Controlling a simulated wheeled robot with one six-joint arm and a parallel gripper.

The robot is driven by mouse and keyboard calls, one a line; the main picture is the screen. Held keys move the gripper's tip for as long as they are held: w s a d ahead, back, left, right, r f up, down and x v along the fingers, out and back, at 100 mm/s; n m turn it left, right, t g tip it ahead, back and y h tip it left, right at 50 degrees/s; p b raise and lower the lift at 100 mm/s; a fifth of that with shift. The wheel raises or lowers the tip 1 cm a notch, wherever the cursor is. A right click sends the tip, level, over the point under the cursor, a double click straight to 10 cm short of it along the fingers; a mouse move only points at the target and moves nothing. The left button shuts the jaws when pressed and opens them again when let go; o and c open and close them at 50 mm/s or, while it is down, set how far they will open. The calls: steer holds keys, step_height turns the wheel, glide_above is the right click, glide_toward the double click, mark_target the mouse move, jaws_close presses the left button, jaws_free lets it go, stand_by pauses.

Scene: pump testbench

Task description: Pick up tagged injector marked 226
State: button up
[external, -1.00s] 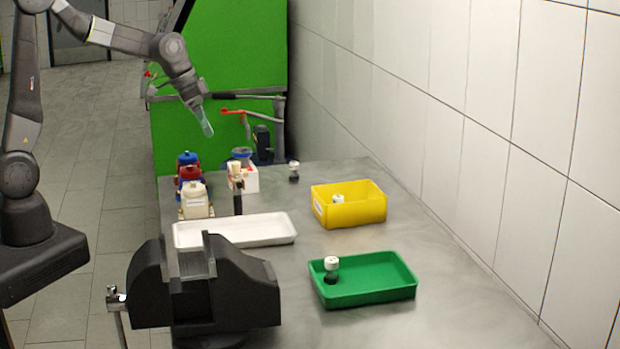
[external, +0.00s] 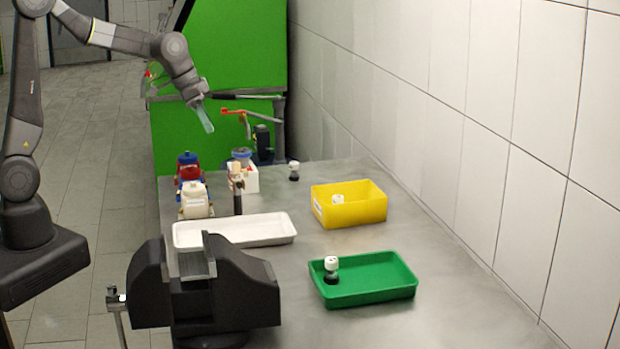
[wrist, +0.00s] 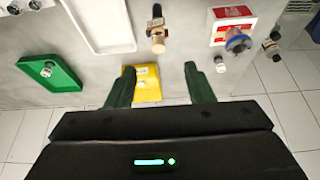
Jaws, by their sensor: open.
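No marking 226 is readable in either view, so I cannot tell which part it is on. A white-capped dark part (external: 331,269) stands in the green tray (external: 400,288). Another white cap (external: 338,200) shows inside the yellow bin (external: 360,212), its lower part hidden. A third (external: 293,171) stands on the bare bench at the far side. A dark part with a tan top (external: 238,190) stands upright by the white tray (external: 270,231); it also shows in the wrist view (wrist: 157,37). My gripper (external: 206,121) is open and empty, high above the far left of the bench.
A black vise (external: 215,290) fills the near left. Bottles (external: 195,200) and a white box (external: 247,178) stand at the far left. A green machine (external: 220,80) rises behind the bench, and a tiled wall runs along the right. The bench around the green tray is clear.

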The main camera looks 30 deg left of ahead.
mark_target(235, 163)
steer(key=b, duration=0.3)
steer(key=w+d+f+b, duration=0.1)
steer(key=b, duration=0.3)
steer(key=shift+w+d+f, duration=0.15)
steer(key=shift+w+f, duration=0.05)
steer(key=shift+w, duration=0.05)
steer(key=shift+d+p+x, duration=0.15)
steer(key=shift+p+x, duration=0.25)
steer(key=shift+x, duration=2.95)
steer(key=shift+d+p+x, duration=0.2)
steer(key=shift+p+x, duration=0.2)
steer(key=shift+x, duration=2.95)
steer(key=shift+r, duration=0.1)
jaws_close()
